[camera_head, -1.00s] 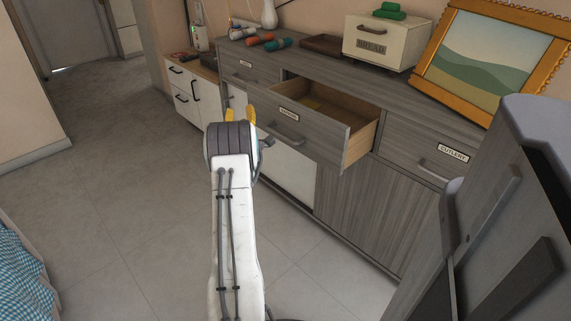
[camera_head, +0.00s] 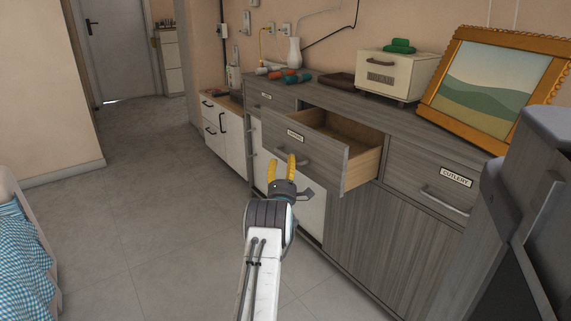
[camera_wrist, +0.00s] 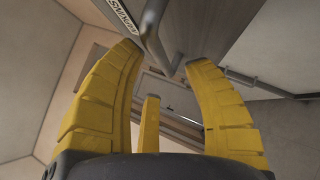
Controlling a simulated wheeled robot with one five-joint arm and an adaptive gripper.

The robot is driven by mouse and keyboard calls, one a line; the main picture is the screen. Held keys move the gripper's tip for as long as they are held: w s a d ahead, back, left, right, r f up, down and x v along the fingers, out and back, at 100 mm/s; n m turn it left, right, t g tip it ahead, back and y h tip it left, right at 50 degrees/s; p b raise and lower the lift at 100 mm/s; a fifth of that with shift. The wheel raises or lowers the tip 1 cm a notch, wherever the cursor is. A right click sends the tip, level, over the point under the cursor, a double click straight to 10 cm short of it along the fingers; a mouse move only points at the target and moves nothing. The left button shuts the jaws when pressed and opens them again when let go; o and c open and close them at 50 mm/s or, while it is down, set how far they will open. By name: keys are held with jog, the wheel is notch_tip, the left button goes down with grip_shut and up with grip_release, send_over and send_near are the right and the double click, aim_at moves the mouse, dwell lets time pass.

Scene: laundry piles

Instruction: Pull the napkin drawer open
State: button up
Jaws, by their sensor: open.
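The napkin drawer (camera_head: 318,152) stands pulled out of the grey wooden sideboard, its inside partly visible and its pale side wall showing. Its small white label (camera_head: 295,135) is too small to read surely in the head view; in the wrist view the label (camera_wrist: 122,14) shows partly, with lettering that looks like "NAPKINS". My gripper (camera_head: 283,163) is open, its yellow fingers pointing up just in front of the drawer's lower left, by the bar handle (camera_head: 309,164). In the wrist view the handle (camera_wrist: 152,42) shows beyond and between the fingertips (camera_wrist: 163,58). I see no clear contact.
A cutlery drawer (camera_head: 420,175) is shut at the right. On the sideboard top stand a cream bread box (camera_head: 393,75), a framed picture (camera_head: 495,85), a brown tray (camera_head: 337,80) and a white vase (camera_head: 294,54). Open floor (camera_head: 150,220) lies left. A checked cloth (camera_head: 25,260) is at far left.

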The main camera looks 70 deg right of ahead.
aim_at(285, 157)
jog(key=shift+b+x, duration=0.8)
jog(key=shift+x, duration=1.05)
jog(key=shift+o, duration=0.2)
grip_shut()
